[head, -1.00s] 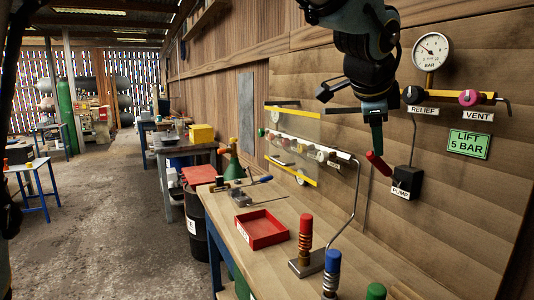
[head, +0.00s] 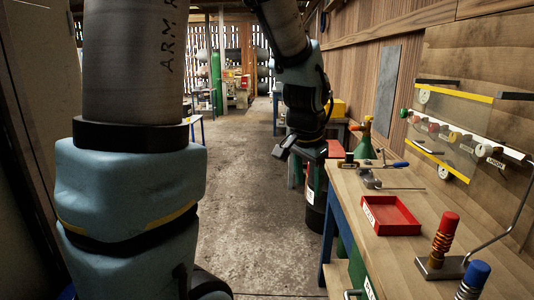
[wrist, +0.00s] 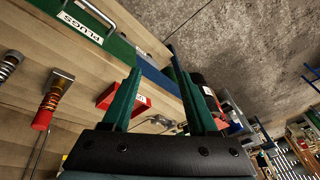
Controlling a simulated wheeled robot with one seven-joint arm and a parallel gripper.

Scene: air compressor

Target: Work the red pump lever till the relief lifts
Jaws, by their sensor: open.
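The red pump lever, the gauge and the relief are out of view in both current pictures. In the wrist view, my gripper (wrist: 155,62) has its two dark green fingers spread apart with nothing between them. In the head view, my gripper (head: 314,182) hangs pointing down at the left end of the workbench, in front of the dark barrel. My arm covers much of the left of the head view.
The workbench (head: 375,255) runs along the right. On it are a red tray (head: 390,228), a red spring post (head: 440,242) and a blue-topped post (head: 472,280). A row of knobs is on the wall board (head: 470,70). The concrete floor (head: 245,215) is clear.

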